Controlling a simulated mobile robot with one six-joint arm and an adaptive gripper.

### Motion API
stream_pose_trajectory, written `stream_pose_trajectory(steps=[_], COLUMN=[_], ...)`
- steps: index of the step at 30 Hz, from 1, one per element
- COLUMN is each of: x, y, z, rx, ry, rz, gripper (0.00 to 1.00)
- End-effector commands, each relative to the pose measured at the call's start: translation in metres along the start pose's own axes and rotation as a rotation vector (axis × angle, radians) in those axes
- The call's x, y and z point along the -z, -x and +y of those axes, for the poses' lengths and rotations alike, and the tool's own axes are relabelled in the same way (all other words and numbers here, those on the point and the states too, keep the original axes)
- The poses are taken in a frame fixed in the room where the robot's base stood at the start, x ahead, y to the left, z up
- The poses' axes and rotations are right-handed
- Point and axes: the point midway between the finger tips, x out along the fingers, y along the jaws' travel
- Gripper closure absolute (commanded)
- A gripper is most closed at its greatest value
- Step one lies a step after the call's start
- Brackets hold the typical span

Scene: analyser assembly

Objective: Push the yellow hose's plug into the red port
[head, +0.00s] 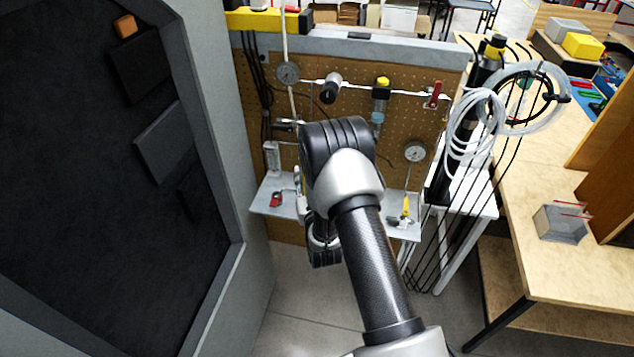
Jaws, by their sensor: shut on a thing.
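A small red part (276,199), which looks like the red port, sits on the left part of the grey shelf below the pegboard. My gripper (302,202) shows only as a sliver at the left edge of my wrist, just right of the red part. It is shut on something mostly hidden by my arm. Another yellow piece (406,206) stands upright at the shelf's right end. Any contact between plug and port is hidden.
The pegboard (350,130) carries gauges, a pipe and a red-handled valve (433,95). A dark-faced grey cabinet (222,150) stands close on the left. Coiled clear hoses (470,125) and black cables hang on the right, beside a wooden bench (520,250).

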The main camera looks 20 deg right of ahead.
Motion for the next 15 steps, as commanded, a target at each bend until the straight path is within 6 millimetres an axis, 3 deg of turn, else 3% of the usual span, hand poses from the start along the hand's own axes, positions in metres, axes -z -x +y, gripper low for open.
stream_pose_trajectory(steps=[15], x=[-0.020], y=[-0.025], z=[-0.056], rx=[0.002], ry=[0.000], rz=[0.002], gripper=[1.00])
